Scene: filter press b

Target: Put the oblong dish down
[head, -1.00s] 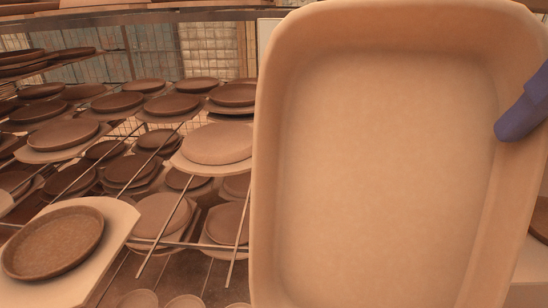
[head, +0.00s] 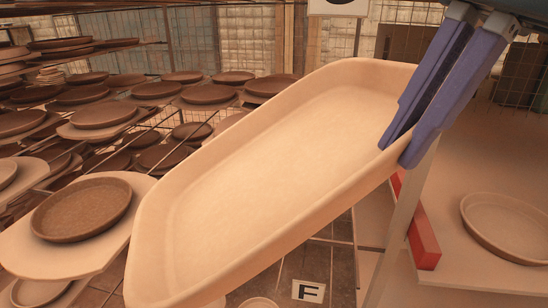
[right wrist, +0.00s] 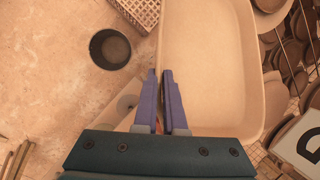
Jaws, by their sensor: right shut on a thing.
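The oblong dish (head: 270,170) is a large pale clay tray with raised walls, tilted in the middle of the head view. My right gripper (head: 398,150) has blue fingers and is shut on the dish's right-hand wall. In the right wrist view the fingers (right wrist: 162,75) pinch the left wall of the dish (right wrist: 210,70). The dish is held in the air, apart from the shelves. My left gripper is in neither view now.
A rack with several brown round dishes on boards stands at the left, the nearest dish (head: 82,208) on a pale board (head: 35,250). At the right, a pale shelf (head: 460,280) holds a round dish (head: 510,225) beside a red bar (head: 422,235). A dark bucket (right wrist: 110,49) stands on the floor.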

